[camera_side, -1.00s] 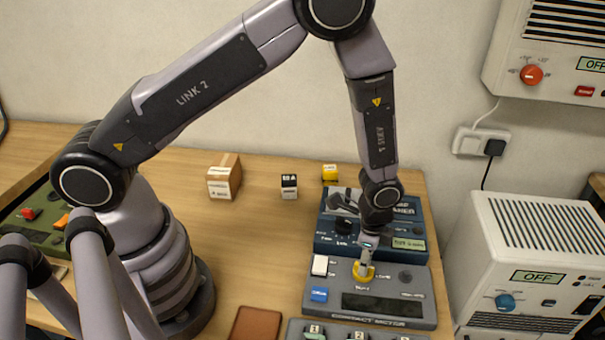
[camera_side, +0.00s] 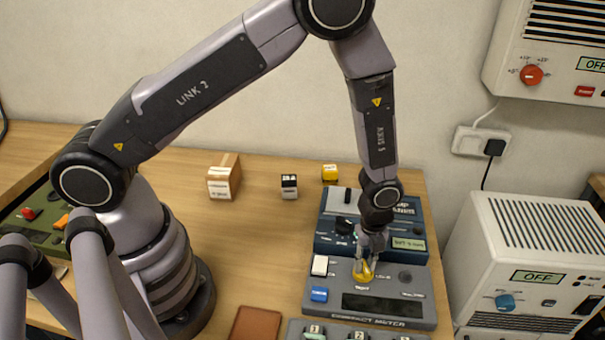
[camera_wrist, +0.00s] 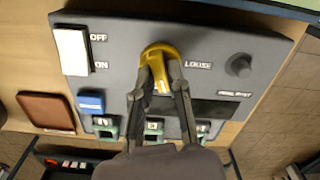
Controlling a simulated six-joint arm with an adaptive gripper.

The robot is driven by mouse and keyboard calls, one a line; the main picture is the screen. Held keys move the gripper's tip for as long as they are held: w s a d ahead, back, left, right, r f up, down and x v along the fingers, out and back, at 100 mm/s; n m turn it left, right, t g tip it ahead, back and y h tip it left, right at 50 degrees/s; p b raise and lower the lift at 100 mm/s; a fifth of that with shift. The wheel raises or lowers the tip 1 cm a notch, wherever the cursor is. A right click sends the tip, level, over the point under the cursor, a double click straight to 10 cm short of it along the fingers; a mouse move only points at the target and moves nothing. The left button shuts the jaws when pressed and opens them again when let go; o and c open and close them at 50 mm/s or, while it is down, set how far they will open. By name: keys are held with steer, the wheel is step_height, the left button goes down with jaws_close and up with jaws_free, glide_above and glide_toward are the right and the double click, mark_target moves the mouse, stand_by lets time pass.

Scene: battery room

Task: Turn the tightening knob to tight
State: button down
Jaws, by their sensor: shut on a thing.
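The yellow tightening knob (camera_side: 363,270) sits on the grey contact meter (camera_side: 420,318). In the wrist view the knob (camera_wrist: 158,50) is between my fingertips. My gripper (camera_side: 366,265) points down and is shut on the knob; it also shows in the wrist view (camera_wrist: 160,72). The word LOOSE is printed right of the knob, and a TIGHT label lies just in front of it in the side view. A small pale mark shows between my fingers, but I cannot tell whether it is the knob's pointer or the label.
A white switch (camera_side: 319,265) and a blue button (camera_side: 319,294) are left of the knob; a dark small knob (camera_wrist: 239,66) is right. A blue device (camera_side: 325,240) stands behind the meter. A terminal block (camera_side: 296,328) is in front. The table to the left is mostly clear.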

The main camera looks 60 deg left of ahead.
steer(key=shift+m, duration=1.9)
steer(key=c, duration=1.1)
jaws_free()
steer(key=shift+r, duration=0.1)
step_height(320, 180, up, 12)
